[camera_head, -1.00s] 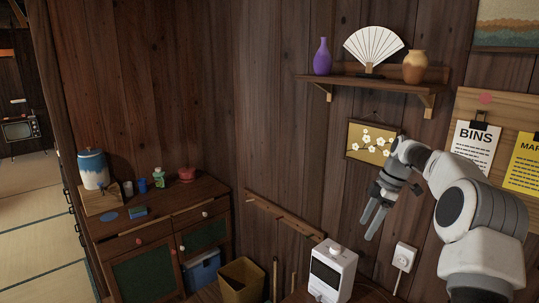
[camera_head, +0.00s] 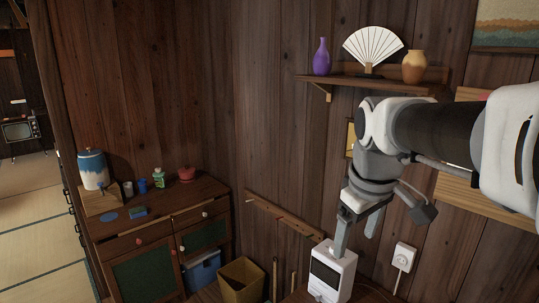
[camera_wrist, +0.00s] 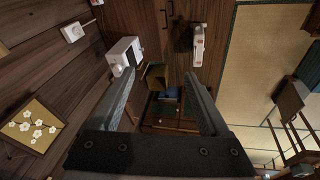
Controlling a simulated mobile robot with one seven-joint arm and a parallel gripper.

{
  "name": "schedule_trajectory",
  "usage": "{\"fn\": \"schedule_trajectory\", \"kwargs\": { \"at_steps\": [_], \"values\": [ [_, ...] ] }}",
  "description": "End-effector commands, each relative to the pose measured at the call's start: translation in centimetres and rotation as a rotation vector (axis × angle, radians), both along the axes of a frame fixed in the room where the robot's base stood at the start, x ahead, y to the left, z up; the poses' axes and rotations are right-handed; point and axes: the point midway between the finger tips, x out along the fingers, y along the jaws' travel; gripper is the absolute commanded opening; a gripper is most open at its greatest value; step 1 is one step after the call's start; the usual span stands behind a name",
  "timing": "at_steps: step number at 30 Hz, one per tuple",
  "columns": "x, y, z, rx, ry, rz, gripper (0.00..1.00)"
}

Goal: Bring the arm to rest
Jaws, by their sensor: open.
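My gripper (camera_head: 356,240) hangs from my raised arm at the right of the head view, its fingers pointing down. The fingers are apart with nothing between them. In the head view they overlap the top of a white box-shaped appliance (camera_head: 332,272); I cannot tell how far apart in depth they are. In the wrist view my gripper (camera_wrist: 160,95) shows two spread fingers, with the white appliance (camera_wrist: 122,52) beyond the left one. My arm hides most of the framed flower picture (camera_head: 350,138) and the board on the wall.
A shelf (camera_head: 345,81) with a purple vase, a fan and a tan vase is on the wall beside my arm. A cabinet (camera_head: 160,222) with small items stands left. A yellow bin (camera_head: 241,281) and a blue bin (camera_head: 201,272) are low down. Open tatami (camera_head: 40,240) lies far left.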

Motion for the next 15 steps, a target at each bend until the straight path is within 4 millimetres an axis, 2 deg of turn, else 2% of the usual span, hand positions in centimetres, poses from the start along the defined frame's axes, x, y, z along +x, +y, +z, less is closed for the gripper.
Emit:
{"fn": "schedule_trajectory", "kwargs": {
  "at_steps": [1,9,15],
  "values": [
    [-1.7,0.2,0.0,0.010,-0.025,-0.044,0.80],
    [-9.3,0.8,-2.0,0.119,-0.140,-0.300,0.80],
    [-12.8,1.0,-4.1,0.206,-0.191,-0.431,0.80]
  ]
}}
